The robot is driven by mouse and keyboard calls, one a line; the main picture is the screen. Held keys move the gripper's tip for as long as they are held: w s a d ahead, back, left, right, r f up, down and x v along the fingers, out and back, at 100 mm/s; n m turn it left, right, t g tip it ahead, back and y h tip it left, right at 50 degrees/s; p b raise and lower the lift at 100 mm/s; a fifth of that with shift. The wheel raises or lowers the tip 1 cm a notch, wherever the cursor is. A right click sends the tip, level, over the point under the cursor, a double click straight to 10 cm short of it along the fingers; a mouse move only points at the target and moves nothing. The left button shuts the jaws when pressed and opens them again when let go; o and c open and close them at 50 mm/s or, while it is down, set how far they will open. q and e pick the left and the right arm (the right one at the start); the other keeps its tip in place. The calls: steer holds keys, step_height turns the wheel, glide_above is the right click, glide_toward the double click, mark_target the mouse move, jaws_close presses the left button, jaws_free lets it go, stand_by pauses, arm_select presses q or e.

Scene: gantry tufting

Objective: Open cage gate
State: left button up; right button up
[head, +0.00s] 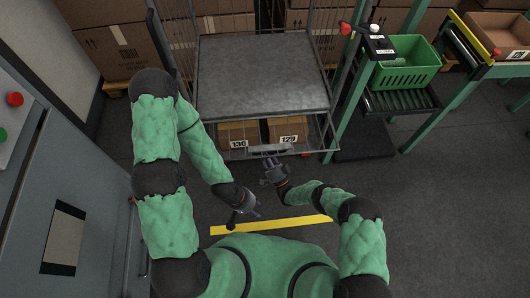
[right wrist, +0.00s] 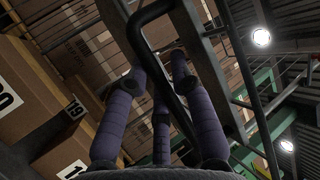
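The roll cage (head: 262,75) stands ahead of me, with wire sides and a grey shelf. A metal bar with a handle (head: 268,148) crosses its lower front, before two boxes; I take this as part of the gate. My right gripper (head: 270,163) is just below the handle. In the right wrist view its purple fingers (right wrist: 160,90) are spread, with a black bent bar (right wrist: 150,30) running between or behind them; I cannot tell whether they touch it. My left gripper (head: 244,218) is lower, over the floor, with fingers apart and empty.
Boxes marked 136 (head: 238,132) and 129 (head: 290,130) sit low in the cage. A green crate (head: 405,72) rests on a roller stand at right. A grey cabinet (head: 65,190) is at left. A yellow line (head: 300,222) crosses the floor; the floor at right is clear.

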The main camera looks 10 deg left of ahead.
steer(key=shift+o, duration=0.6)
steer(key=v, duration=1.2)
steer(key=shift+f, duration=0.1)
